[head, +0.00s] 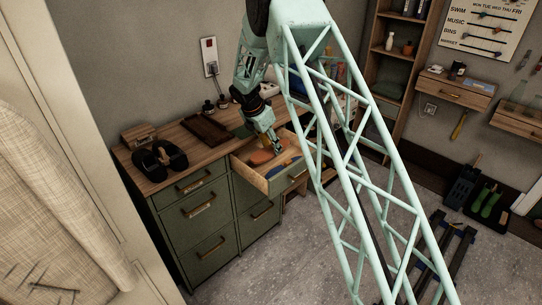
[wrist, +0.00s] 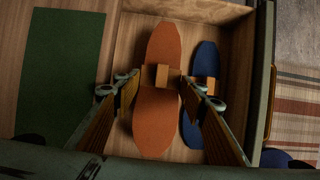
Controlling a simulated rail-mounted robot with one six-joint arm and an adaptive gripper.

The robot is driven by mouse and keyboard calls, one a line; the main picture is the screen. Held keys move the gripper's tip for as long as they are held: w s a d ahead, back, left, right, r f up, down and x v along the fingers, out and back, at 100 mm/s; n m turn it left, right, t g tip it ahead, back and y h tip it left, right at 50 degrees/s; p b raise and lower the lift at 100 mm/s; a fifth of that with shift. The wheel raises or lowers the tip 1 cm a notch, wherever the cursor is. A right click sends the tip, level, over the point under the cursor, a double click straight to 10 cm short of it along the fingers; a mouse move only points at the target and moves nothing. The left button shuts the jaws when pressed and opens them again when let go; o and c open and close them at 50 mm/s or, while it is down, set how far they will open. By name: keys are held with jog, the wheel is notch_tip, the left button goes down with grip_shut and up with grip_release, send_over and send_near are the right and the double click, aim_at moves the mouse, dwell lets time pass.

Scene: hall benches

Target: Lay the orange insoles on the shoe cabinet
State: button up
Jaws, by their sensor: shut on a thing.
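The orange insoles (wrist: 156,122) lie lengthwise in the open drawer (head: 254,178) of the green shoe cabinet (head: 190,210), with a tan block-like band across their middle. They also show in the head view (head: 261,157). My gripper (wrist: 160,88) reaches down into the drawer, its fingers either side of the insoles' middle, shut on them. In the head view my gripper (head: 277,148) is over the drawer. The insoles appear still down at the drawer floor. The exact finger contact is hard to see.
Blue insoles (wrist: 204,68) lie close at the right in the same drawer. A green mat (wrist: 58,75) lies on the wooden top left of the drawer.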

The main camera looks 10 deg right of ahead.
aim_at(269, 150)
dwell(0.3)
jog(key=shift+f, duration=2.35)
jog(key=shift+f, duration=0.15)
jog(key=o, duration=0.9)
jog(key=shift+c, duration=0.2)
jog(key=shift+w+b, duration=0.15)
jog(key=shift+b, duration=0.5)
jog(key=shift+a+r, duration=0.15)
jog(key=shift+r, duration=0.3)
jog(key=p+v, duration=0.3)
jog(key=v, duration=0.8)
jog(key=shift+s+r, duration=0.25)
jog(key=shift+r, duration=0.05)
jog(key=shift+s+a+r, duration=0.1)
jog(key=shift+s+r, duration=0.1)
jog(key=shift+r, duration=0.4)
